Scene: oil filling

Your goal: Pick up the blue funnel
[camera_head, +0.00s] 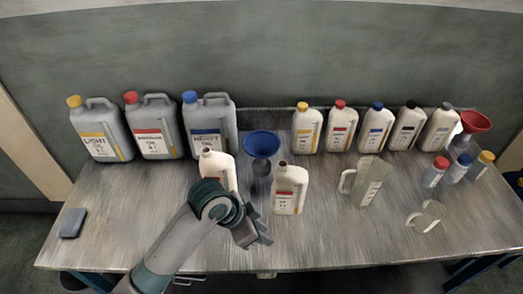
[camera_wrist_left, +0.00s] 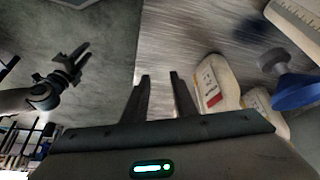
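The blue funnel (camera_head: 262,144) rests mouth-up on a dark grey stand (camera_head: 261,175) between two white jugs. It also shows at the right edge of the left wrist view (camera_wrist_left: 297,92), partly cut off. My left gripper (camera_head: 262,238) is near the table's front edge, below the funnel in the head view and apart from it. In the left wrist view its two fingers (camera_wrist_left: 160,95) are apart with nothing between them. My right gripper (camera_wrist_left: 72,62) shows small at the left of the left wrist view, away from the table; its finger state is unclear.
White jugs (camera_head: 290,188) (camera_head: 219,168) flank the funnel, the left one partly behind my arm. Large grey cans (camera_head: 210,124) and capped bottles (camera_head: 376,128) stand behind. A red funnel (camera_head: 474,121), small bottles and measuring jugs (camera_head: 366,181) are right. The table's (camera_head: 350,235) front middle is clear.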

